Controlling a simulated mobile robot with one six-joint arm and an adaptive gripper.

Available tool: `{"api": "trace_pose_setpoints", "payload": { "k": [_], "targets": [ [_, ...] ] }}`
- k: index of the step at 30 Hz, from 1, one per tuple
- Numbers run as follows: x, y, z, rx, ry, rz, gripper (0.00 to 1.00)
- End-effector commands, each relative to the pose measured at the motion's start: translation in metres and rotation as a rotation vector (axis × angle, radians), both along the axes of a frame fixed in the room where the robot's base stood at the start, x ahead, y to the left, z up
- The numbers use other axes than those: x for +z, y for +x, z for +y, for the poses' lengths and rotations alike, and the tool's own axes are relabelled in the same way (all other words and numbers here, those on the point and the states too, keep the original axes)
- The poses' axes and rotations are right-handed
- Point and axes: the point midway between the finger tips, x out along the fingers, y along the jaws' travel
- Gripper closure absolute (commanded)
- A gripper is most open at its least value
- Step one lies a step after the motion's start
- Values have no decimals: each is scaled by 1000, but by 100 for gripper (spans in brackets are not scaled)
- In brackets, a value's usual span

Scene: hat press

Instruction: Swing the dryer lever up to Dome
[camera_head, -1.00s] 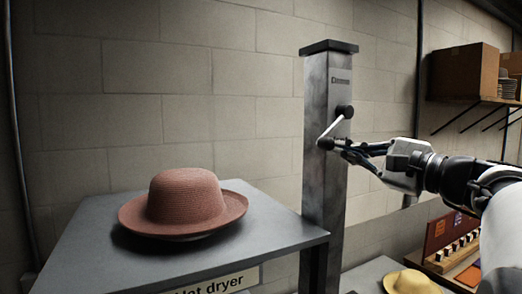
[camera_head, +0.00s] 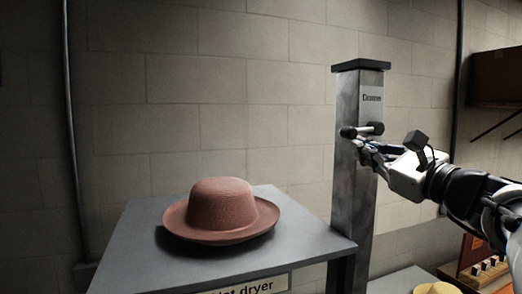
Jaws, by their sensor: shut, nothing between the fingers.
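The dryer lever (camera_head: 349,132) is on the grey metal post (camera_head: 356,192) in the head view. Its dark knob points left, about level with the pivot at its right. A small label (camera_head: 372,97) sits above the pivot on the post; its text is too small to read surely. My gripper (camera_head: 364,150) is shut and empty, reaching in from the right. Its fingertips are just below the lever, between knob and pivot. They look close to the lever, but I cannot tell whether they touch it.
A reddish-brown hat (camera_head: 221,207) rests on the grey hat dryer table (camera_head: 130,235) to the left of the post. A yellow hat (camera_head: 436,288) is at the bottom right. The space above the lever is clear.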

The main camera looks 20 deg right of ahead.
Motion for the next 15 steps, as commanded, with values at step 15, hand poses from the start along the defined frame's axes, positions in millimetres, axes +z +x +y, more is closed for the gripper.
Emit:
{"api": "trace_pose_setpoints", "payload": {
  "k": [15],
  "targets": [
    [47,0,10,1,470,-1,100]
  ]
}}
